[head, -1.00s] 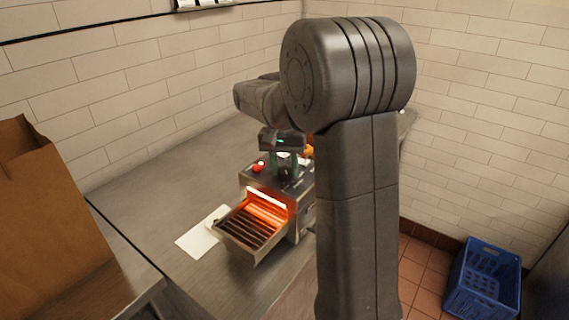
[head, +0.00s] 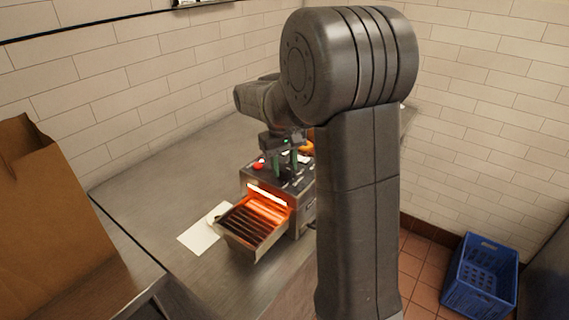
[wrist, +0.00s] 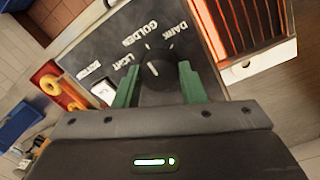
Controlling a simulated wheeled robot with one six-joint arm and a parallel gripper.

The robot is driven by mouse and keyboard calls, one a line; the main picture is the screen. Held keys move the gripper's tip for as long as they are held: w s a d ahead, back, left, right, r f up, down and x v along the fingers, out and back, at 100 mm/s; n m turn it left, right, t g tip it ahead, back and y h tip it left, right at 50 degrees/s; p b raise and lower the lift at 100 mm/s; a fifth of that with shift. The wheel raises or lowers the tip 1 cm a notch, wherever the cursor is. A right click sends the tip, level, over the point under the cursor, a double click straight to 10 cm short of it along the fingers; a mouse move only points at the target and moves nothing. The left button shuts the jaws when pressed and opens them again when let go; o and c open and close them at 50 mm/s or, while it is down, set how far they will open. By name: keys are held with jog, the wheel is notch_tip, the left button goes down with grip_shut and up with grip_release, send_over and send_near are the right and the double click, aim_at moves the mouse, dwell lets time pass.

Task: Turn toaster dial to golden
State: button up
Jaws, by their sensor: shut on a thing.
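The toaster (head: 302,221) stands on the steel counter, its front opening glowing orange. Its dark top panel (wrist: 95,50) carries the words LIGHT, GOLDEN and DARK around a dark dial (wrist: 154,72). My gripper (wrist: 158,80) has its green fingers closed on either side of the dial, one at each side; in the head view it (head: 287,163) reaches down onto the toaster top. The dial's small white mark points up the wrist picture, roughly towards GOLDEN; its exact setting is hard to tell.
A slatted tray (head: 233,242) sticks out of the toaster's front, beside a white sheet (head: 198,238). A red knob (head: 258,164) is on the toaster top. A paper bag (head: 45,215) stands at left, a blue crate (head: 482,280) on the floor. Counter behind-left is clear.

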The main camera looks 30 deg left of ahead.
aim_at(281, 168)
dwell(0.4)
jog(key=o, duration=1)
jog(key=shift+r, duration=0.1)
jog(key=r, duration=0.9)
jog(key=r+b, duration=0.1)
jog(key=r, duration=0.3)
jog(key=shift+s+a+r, duration=0.25)
jog(key=shift+s+r, duration=0.1)
jog(key=shift+s, duration=0.05)
jog(key=shift+f, duration=0.15)
jog(key=f, duration=0.9)
jog(key=f+p, duration=0.1)
jog(key=f, duration=0.3)
jog(key=shift+w+d+f, duration=0.25)
jog(key=shift+w+f, duration=0.1)
jog(key=shift+w, duration=0.05)
jog(key=shift+r, duration=0.15)
